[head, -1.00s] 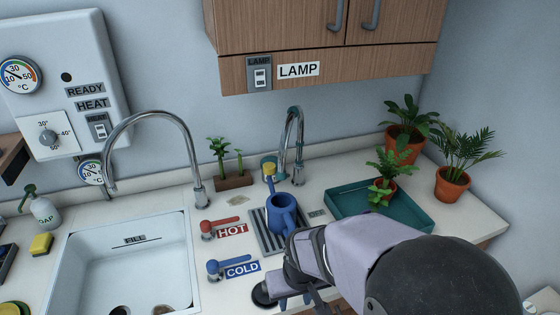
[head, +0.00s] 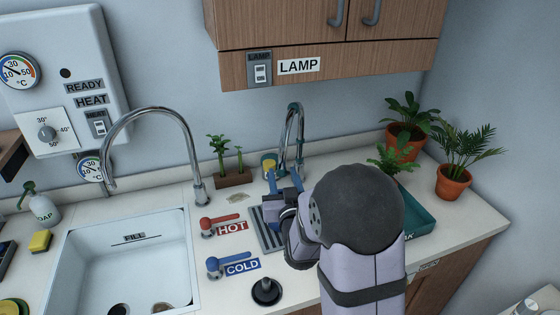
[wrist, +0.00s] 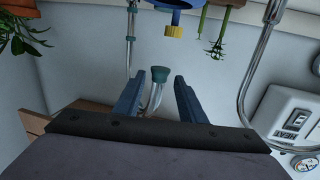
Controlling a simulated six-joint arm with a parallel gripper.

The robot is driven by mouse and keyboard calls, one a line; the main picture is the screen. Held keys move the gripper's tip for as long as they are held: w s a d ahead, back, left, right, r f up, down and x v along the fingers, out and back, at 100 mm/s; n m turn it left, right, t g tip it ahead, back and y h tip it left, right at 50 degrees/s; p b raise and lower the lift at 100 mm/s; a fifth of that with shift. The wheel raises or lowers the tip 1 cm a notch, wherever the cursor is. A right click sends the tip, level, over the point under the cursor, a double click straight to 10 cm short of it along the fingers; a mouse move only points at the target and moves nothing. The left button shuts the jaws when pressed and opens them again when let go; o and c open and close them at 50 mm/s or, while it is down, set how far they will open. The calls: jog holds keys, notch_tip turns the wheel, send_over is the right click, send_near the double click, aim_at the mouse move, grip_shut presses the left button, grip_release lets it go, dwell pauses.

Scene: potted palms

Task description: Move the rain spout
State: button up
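The rain spout (head: 291,130) is a slim chrome curved tap with teal fittings, standing at the back of the counter. Its teal tip (wrist: 160,74) and chrome pipe show in the upside-down wrist view. My gripper (head: 283,178) is in front of the spout with its blue fingers pointing toward it. In the wrist view my gripper (wrist: 156,82) is open, with a finger on each side of the teal tip. I cannot see either finger touching it. My arm hides the lower front of the spout in the head view.
The blue watering can (wrist: 178,4) is partly hidden by my arm, near the grey drain grate (head: 266,238). The larger chrome tap (head: 203,180), hot lever (head: 220,221) and cold lever (head: 226,262) are left.

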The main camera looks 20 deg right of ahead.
jog(key=shift+r+t, duration=0.3)
jog(key=shift+r, duration=0.1)
jog(key=shift+w+d+r, duration=0.1)
jog(key=shift+w, duration=0.2)
jog(key=w+d+p, duration=0.1)
jog(key=w+p, duration=0.2)
jog(key=w, duration=0.3)
jog(key=shift+w+d, duration=0.2)
jog(key=shift+w, duration=0.15)
grip_shut()
